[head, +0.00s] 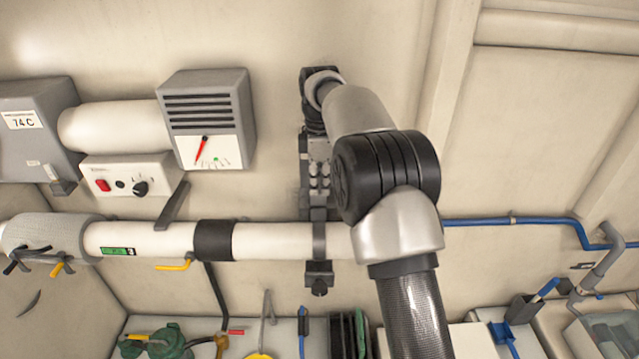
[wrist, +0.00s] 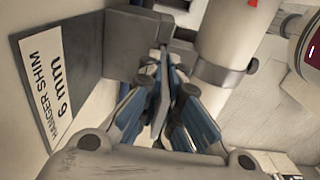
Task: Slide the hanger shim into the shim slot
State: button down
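My gripper (wrist: 166,78) has its blue-sided fingers drawn close together in the wrist view. A thin grey piece between them, which looks like the hanger shim (wrist: 162,62), is mostly hidden by the fingertips. A grey block (wrist: 125,42) stands just beyond the fingertips, beside a dark plate with a white "HANGER SHIM 6 mm" label (wrist: 55,85). The shim slot's opening cannot be made out. In the head view my gripper (head: 318,190) points down at the wall, just above the hanger strap (head: 319,240) around the pipe.
The white pipe (head: 270,241) runs across the wall, with a black band (head: 214,240) left of the gripper. A gauge box (head: 210,120) and a switch box (head: 130,175) are at upper left. A blue hose (head: 510,220) is at right. Tools hang below the pipe.

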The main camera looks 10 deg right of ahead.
aim_at(319, 205)
jog(key=shift+f+b, duration=1.2)
jog(key=shift+f, duration=1.15)
jog(key=c, duration=1.7)
grip_release()
notch_tip(319, 205, up, 11)
jog(key=shift+w+r, duration=0.1)
jog(key=shift+r, duration=0.5)
